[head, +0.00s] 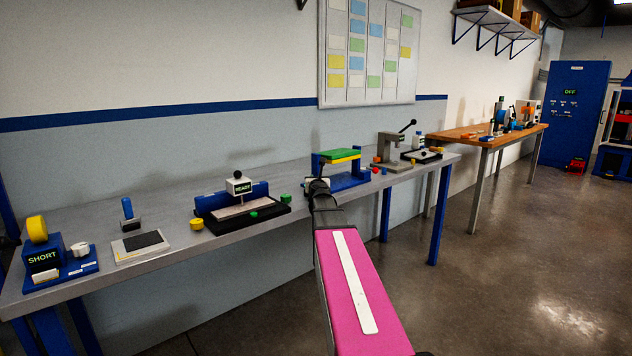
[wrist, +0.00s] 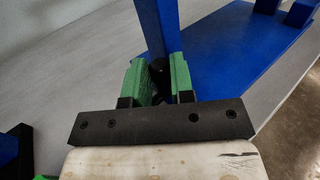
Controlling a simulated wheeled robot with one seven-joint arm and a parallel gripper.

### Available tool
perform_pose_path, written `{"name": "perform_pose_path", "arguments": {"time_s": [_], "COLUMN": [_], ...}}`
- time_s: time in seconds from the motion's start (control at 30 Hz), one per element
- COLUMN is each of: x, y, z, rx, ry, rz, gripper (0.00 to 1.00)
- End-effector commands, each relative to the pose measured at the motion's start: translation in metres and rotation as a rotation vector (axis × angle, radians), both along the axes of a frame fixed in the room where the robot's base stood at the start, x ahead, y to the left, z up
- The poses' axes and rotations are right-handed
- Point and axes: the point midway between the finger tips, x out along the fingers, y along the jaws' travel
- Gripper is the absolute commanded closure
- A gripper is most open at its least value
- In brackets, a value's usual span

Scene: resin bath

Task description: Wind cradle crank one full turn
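The cradle stand (head: 348,180) is a blue frame and base with a green slab and a yellow strip on top, on the grey bench. It stands just beyond the end of my arm in the head view. In the wrist view its blue post (wrist: 157,25) rises ahead of my gripper, with the blue base (wrist: 230,55) to the right. My gripper (wrist: 159,72) has green finger pads close together around a small black knob (wrist: 158,64), which looks like the crank's handle. The rest of the crank is hidden by the fingers. In the head view my arm hides the grip.
On the bench, a black tray fixture marked READY (head: 240,204) stands left of the stand, with small green knobs nearby. A blue SHORT unit (head: 48,258) is at the far left. A grey lever press (head: 393,150) stands to the right. Open floor lies in front.

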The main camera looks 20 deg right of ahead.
Motion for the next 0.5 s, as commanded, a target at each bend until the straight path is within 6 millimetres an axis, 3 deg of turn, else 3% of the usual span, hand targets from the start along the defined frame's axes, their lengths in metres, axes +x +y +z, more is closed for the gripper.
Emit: {"name": "perform_pose_path", "arguments": {"time_s": [0.5], "x": [-0.0063], "y": [0.0000], "z": [-0.0002], "rx": [0.000], "ry": [0.000], "rz": [-0.143], "gripper": [1.00]}}
